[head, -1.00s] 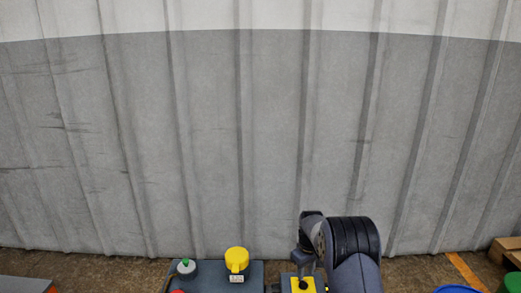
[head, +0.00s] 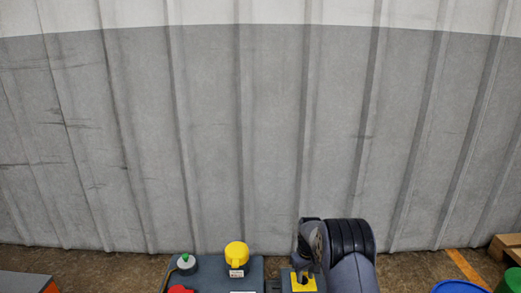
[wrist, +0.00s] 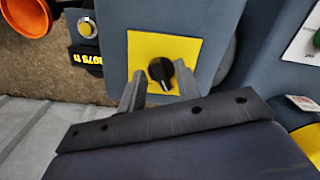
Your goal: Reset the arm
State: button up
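My arm (head: 350,240) shows at the bottom right of the head view, bent over with its wrist end pointing down. My gripper (wrist: 159,80) shows in the wrist view with its two grey fingers apart and nothing held between them. A black rotary knob (wrist: 160,70) on a yellow plate (wrist: 188,50) lies between and beyond the fingertips. I cannot tell whether the fingers touch it. In the head view the yellow plate (head: 303,283) is just below the wrist end, and the fingers are hard to make out there.
A grey panel carries a green button (head: 186,262), a yellow capped control (head: 236,254) and a red control (head: 181,289). A blue bin (head: 460,287), a green bin (head: 513,279) and a wooden pallet (head: 503,246) stand at right. A ribbed grey wall (head: 260,140) fills the background.

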jog(key=m+b, duration=0.1)
jog(key=m, duration=0.4)
jog(key=shift+a, duration=0.15)
jog(key=m+b, duration=0.1)
jog(key=m, duration=0.4)
jog(key=shift+a+m, duration=0.1)
jog(key=shift+m, duration=0.3)
notch_tip(320, 180, up, 10)
jog(key=p, duration=0.2)
jog(key=shift+f, duration=0.2)
